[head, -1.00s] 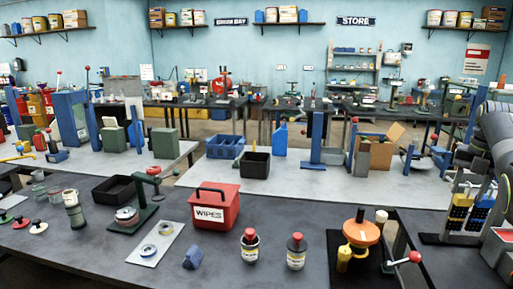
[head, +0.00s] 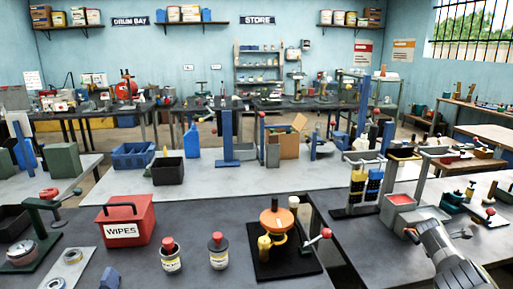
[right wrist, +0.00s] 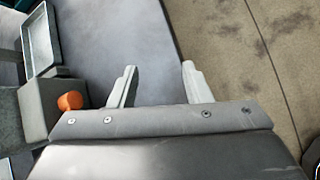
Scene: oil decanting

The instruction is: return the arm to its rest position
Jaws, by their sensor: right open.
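My right arm comes in at the lower right of the head view, with my right gripper (head: 436,232) at the table's right part. In the right wrist view my right gripper (right wrist: 160,70) has its two pale fingers spread wide, with nothing between them. A strip of dark grey tabletop (right wrist: 195,45) and the bare floor (right wrist: 265,60) lie beyond the fingers. My left gripper is not in view.
A red-topped stand (head: 400,199) and a rack with blue and yellow items (head: 365,190) stand just behind the right arm.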

